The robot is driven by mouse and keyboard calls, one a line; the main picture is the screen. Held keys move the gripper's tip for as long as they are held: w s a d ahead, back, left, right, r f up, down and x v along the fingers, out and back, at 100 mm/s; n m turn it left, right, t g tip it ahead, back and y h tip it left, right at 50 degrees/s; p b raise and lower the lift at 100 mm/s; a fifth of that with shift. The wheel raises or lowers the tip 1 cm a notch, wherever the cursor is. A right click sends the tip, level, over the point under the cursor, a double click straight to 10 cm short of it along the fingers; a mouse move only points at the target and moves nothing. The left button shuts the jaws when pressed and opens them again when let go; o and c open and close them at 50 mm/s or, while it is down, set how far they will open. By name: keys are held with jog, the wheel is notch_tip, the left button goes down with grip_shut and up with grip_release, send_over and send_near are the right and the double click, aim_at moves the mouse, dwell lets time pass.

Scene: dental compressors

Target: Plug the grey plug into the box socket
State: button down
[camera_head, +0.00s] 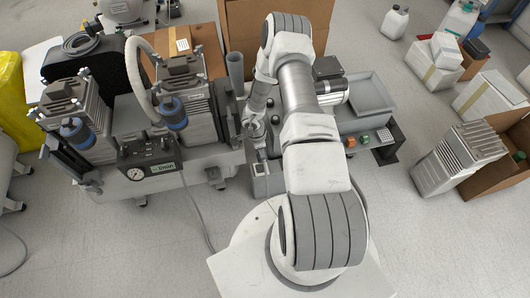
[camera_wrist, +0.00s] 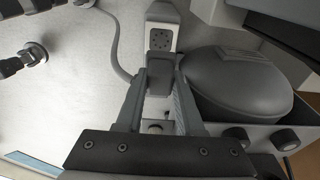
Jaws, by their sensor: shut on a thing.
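The grey plug (camera_wrist: 159,71) is a dark grey block between my two fingers in the wrist view. My gripper (camera_wrist: 160,84) is shut on it. Directly beyond the plug is the box socket (camera_wrist: 160,40), a pale housing with a dark face with several small holes. The plug's far end lies close to the lower edge of this face and lines up with it sideways; I cannot tell whether they touch. In the head view my gripper (camera_head: 259,143) points down beside the compressors, and the plug is not clearly visible there.
A grey cable (camera_wrist: 116,45) curves left of the socket. A large dark rounded body (camera_wrist: 240,83) stands close to my right finger. In the head view, compressors (camera_head: 185,105) stand left and a grey tray (camera_head: 370,95) right. Open floor (camera_head: 410,240) lies at the lower right.

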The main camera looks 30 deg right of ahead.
jog(key=shift+w+a, duration=0.1)
jog(key=shift+a, duration=0.2)
jog(key=shift+f+b, duration=2.9)
jog(key=shift+f, duration=0.65)
jog(key=shift+f+b, duration=0.35)
jog(key=shift+f, duration=0.05)
grip_release()
jog(key=shift+r, duration=0.1)
jog(key=shift+r+p, duration=2.9)
jog(key=shift+r, duration=0.55)
